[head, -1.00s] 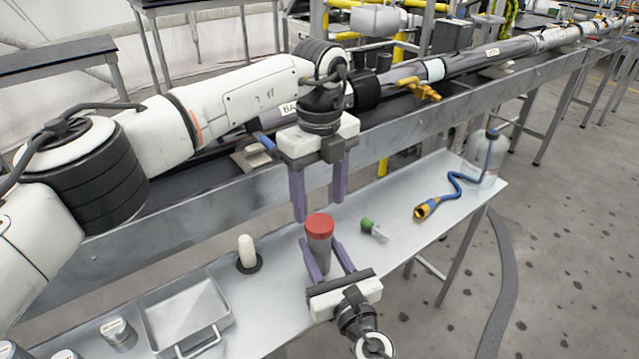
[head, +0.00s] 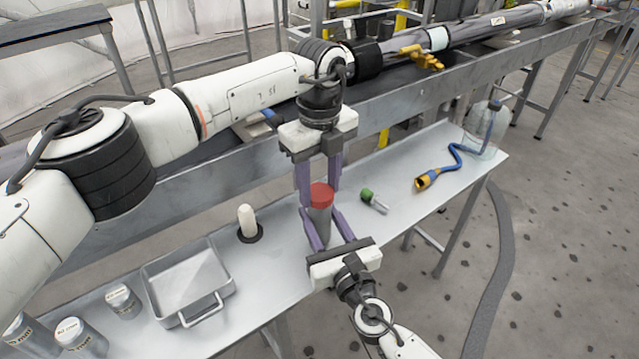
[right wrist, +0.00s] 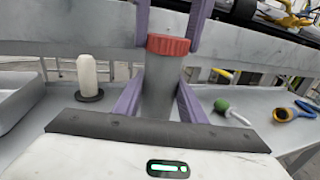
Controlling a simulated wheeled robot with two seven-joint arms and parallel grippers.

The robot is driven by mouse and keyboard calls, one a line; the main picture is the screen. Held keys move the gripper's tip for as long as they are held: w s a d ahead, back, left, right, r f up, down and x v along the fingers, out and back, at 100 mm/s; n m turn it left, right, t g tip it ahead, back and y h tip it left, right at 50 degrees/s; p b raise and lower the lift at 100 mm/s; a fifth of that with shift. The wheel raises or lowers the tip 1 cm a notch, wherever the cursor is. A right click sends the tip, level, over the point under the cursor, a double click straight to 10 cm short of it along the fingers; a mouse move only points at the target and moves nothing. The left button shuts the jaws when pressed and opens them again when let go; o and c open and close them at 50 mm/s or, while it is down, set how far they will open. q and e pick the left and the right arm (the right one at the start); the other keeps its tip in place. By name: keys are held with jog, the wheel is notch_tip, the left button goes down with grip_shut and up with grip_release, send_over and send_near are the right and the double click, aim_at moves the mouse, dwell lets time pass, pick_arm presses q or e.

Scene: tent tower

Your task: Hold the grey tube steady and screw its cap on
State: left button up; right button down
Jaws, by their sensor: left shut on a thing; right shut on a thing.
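The grey tube (head: 318,224) stands upright over the table with the red cap (head: 321,194) on its top. In the right wrist view the tube (right wrist: 160,88) and the cap (right wrist: 168,45) show close up; I cannot tell how far the cap is screwed down. My left gripper (head: 320,190) comes from above and is shut on the red cap, one purple finger on each side. My right gripper (head: 324,230) comes from the near side and is shut on the grey tube below the cap. The tube's base is partly hidden by the right gripper's fingers.
On the table (head: 400,165), a white peg on a black base (head: 247,222) and a metal tray (head: 188,285) stand left. A green-tipped item (head: 373,200), a blue hose with yellow end (head: 450,165) and a clear jug (head: 487,130) lie right. A long trough (head: 400,90) runs behind.

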pick_arm(q)
jog(key=m, duration=0.3)
jog(key=shift+m, duration=0.4)
jog(key=m, duration=1)
jog(key=shift+m, duration=0.4)
jog(key=m, duration=0.6)
jog(key=shift+m, duration=0.3)
jog(key=m, duration=0.6)
jog(key=o, duration=1.2)
jog(key=shift+o, duration=0.2)
notch_tip(320, 180, up, 12)
